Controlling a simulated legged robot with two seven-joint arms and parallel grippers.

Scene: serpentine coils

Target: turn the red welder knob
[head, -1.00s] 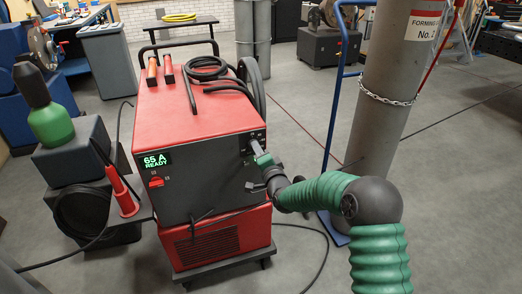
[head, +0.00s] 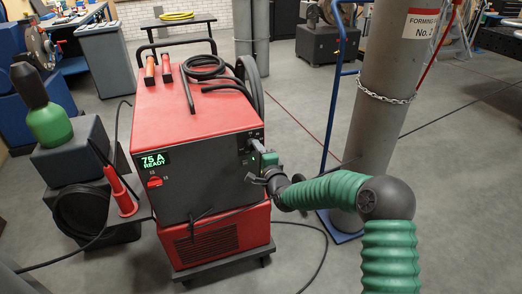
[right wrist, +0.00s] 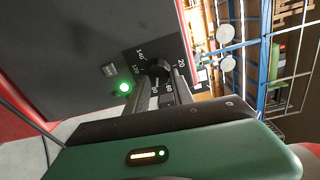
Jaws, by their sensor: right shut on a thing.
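The red welder (head: 200,100) stands on a cart, and its front display (head: 156,160) reads "75 A READY". My right gripper (right wrist: 160,80) is shut on this black knob, one finger on each side. In the head view my right gripper (head: 254,147) reaches the panel's upper right, and the knob is hidden there. My left gripper is not in view.
A grey pillar (head: 385,110) with a chain and a blue hand truck (head: 332,110) stand to the right. A green gas bottle (head: 45,110) and a red torch (head: 120,190) are at the left. Black cables lie on the welder and the floor.

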